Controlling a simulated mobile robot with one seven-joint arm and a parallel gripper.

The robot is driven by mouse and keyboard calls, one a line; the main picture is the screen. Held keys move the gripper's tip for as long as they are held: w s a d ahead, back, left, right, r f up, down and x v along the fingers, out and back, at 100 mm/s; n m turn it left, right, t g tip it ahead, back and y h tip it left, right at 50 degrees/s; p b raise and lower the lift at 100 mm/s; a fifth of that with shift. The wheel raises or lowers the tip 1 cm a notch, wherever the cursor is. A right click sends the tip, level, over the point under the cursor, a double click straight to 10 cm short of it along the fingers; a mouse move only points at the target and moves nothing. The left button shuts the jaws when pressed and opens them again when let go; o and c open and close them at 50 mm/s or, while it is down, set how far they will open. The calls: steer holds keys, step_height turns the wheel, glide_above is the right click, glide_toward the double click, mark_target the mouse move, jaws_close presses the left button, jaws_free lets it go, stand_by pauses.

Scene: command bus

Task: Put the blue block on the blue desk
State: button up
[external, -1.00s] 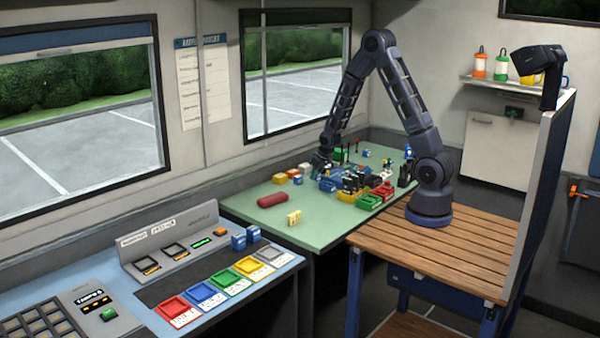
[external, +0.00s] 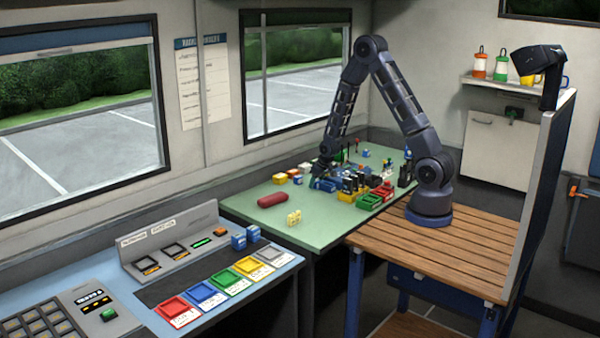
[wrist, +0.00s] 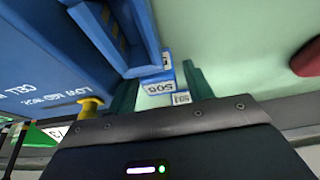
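My gripper (external: 322,176) is low over the green table, near a blue tray (external: 326,185). In the wrist view my gripper (wrist: 160,92) has its two dark green fingers apart. A small blue block with a white numbered label (wrist: 155,72) shows between and just beyond them, beside the big blue tray wall (wrist: 50,60). A second white label (wrist: 180,98) shows close to the right finger. Contact with either finger is not clear. The blue desk (external: 85,255) is at the lower left in the external view, with two blue blocks (external: 239,241) at its back right edge.
A console (external: 170,240) and several coloured trays (external: 206,294) occupy the blue desk. The green table's front is mostly clear.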

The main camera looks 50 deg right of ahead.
steer(key=shift+r, duration=0.1)
steer(key=s+v, duration=0.1)
steer(key=v, duration=2.3)
steer(key=s+r, duration=0.8)
steer(key=s, duration=0.4)
steer(key=s+r, duration=0.8)
steer(key=s, duration=0.4)
steer(key=shift+d+r, duration=0.25)
steer(key=shift+d, duration=0.2)
steer(key=shift+o, duration=0.5)
steer(key=shift+s, duration=0.35)
